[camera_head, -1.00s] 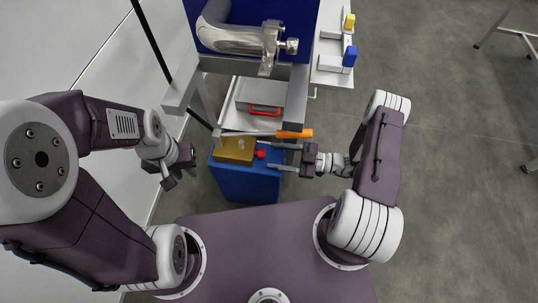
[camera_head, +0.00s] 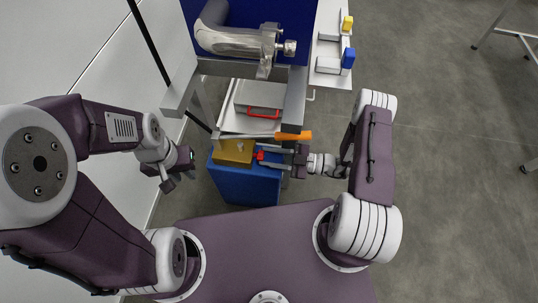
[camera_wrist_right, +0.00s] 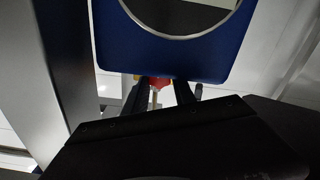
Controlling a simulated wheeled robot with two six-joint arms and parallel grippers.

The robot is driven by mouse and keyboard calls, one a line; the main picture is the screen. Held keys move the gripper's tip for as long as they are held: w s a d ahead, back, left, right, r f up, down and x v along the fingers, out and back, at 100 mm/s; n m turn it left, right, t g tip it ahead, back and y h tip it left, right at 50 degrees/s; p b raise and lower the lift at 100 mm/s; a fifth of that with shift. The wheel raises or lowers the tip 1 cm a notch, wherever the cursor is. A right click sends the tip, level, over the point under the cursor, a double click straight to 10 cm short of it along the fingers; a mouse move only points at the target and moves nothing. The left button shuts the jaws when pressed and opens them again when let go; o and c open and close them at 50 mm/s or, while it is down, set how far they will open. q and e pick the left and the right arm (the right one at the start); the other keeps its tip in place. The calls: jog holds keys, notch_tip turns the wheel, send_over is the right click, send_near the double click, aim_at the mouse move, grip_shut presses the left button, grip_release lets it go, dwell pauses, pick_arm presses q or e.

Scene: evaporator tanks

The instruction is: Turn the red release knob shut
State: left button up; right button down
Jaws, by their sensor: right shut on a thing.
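The red release knob (camera_head: 259,155) sticks out from the right side of a yellow block (camera_head: 233,151) on top of a blue cabinet (camera_head: 245,185). My right gripper (camera_head: 266,158) reaches in from the right, with its fingers at the knob and shut on it. In the right wrist view the red knob (camera_wrist_right: 158,82) shows between the two dark fingertips (camera_wrist_right: 160,90), partly hidden by them. My left gripper (camera_head: 168,182) hangs free left of the blue cabinet, away from everything; its finger gap looks open.
An orange-ended lever (camera_head: 294,136) lies just above my right gripper. A metal frame (camera_head: 296,95) and a grey case with a red handle (camera_head: 263,113) stand behind. A white shelf with a yellow and a blue block (camera_head: 348,57) is at the upper right.

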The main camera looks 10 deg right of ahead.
jog(key=c, duration=1)
grip_release()
jog(key=shift+c, duration=0.2)
jog(key=shift+d, duration=0.1)
jog(key=shift+s+d+r, duration=0.1)
jog(key=shift+d, duration=0.15)
jog(key=p+v, duration=0.2)
jog(key=v, duration=0.6)
jog(key=shift+d, duration=0.2)
